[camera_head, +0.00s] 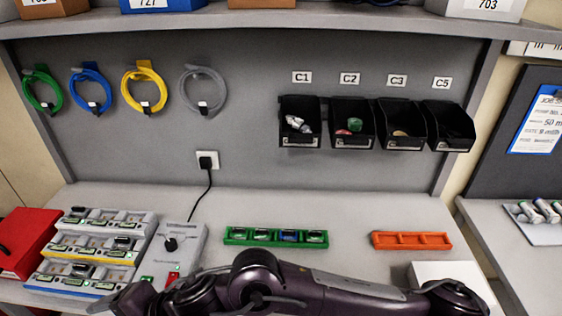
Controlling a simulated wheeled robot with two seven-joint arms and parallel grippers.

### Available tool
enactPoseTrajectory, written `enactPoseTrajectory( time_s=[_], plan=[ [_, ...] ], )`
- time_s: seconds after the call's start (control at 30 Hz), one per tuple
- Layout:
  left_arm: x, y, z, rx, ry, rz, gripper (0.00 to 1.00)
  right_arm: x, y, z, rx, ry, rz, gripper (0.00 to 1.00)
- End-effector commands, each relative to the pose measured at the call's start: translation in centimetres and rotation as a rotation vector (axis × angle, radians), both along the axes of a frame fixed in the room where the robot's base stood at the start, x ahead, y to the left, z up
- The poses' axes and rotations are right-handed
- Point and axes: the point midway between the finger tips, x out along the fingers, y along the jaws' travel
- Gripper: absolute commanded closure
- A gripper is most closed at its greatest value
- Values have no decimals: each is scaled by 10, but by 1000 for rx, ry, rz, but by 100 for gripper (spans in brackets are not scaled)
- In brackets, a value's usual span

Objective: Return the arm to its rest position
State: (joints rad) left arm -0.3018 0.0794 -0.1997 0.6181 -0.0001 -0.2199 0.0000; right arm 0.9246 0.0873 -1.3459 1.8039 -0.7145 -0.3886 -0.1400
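A dark purple arm of mine (345,296) lies across the bottom of the head view, in front of the table's near part. Its rounded joint (255,283) shows in the middle, and further dark links reach toward the lower left and lower right. I cannot tell which of my two arms it is. No gripper fingers show, and the lower edge of the picture cuts off parts of the arm. I see nothing held.
The grey table (345,215) carries a rack of modules (95,250), a grey device with a black knob (178,248), a green tray (275,237), an orange tray (412,240) and a white box (450,272). A red case (27,243) stands left. Black bins (352,124) hang behind.

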Motion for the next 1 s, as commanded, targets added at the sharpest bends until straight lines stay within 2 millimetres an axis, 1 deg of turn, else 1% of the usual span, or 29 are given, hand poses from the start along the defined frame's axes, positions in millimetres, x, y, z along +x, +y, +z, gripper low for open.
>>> enactPoseTrajectory(
  time_s=[0.03, 0.07, 0.1, 0.17, 0.23, 0.27, 0.3, 0.37, 0.4, 0.47, 0.5, 0.57, 0.6, 0.67, 0.7, 0.8, 0.9, 1.0],
  plan=[
    [0, 0, 0, 0, 0, 0, 100, 4, 3, 20, 79, 69, -95, 28],
    [0, 0, 0, 0, 0, 0, 100, 11, 2, 33, 120, 102, -156, 28],
    [0, 0, 0, 0, 0, 0, 100, 21, -2, 46, 169, 152, -243, 28],
    [0, 0, 0, 0, -1, 0, 100, 41, -14, 62, 231, 231, -380, 28],
    [1, 0, 0, 0, -1, 0, 100, 68, -38, 72, 287, 325, -549, 28],
    [1, 0, 0, 0, -1, 0, 100, 80, -50, 74, 306, 370, -624, 28],
    [1, 0, 0, 0, -1, 0, 100, 95, -70, 72, 326, 429, -728, 28],
    [1, 0, 0, 0, -1, 0, 100, 116, -103, 65, 344, 520, -887, 28],
    [1, -1, 0, 0, -2, 0, 100, 127, -129, 55, 349, 580, -994, 28],
    [2, 0, 0, -1, -3, 0, 100, 139, -169, 37, 344, 672, -1155, 28],
    [3, 0, 0, -1, -4, 0, 100, 143, -196, 23, 336, 729, -1261, 28],
    [3, -1, 0, -1, -5, 0, 100, 144, -237, 1, 314, 810, -1411, 28],
    [4, 0, 0, -1, -5, 0, 100, 141, -264, -14, 295, 859, -1507, 28],
    [4, -1, 1, -1, -6, 0, 100, 133, -299, -33, 264, 925, -1635, 28],
    [4, -1, 1, -1, -6, 0, 100, 126, -320, -45, 242, 962, -1708, 28],
    [4, -1, 1, -1, -6, 0, 100, 108, -361, -67, 192, 1033, -1860, 28],
    [4, -1, 1, -1, -6, 0, 100, 88, -393, -83, 145, 1087, -1980, 28],
    [4, -1, 1, -1, -6, -1, 100, 69, -420, -95, 102, 1129, -2081, 28]
  ],
)
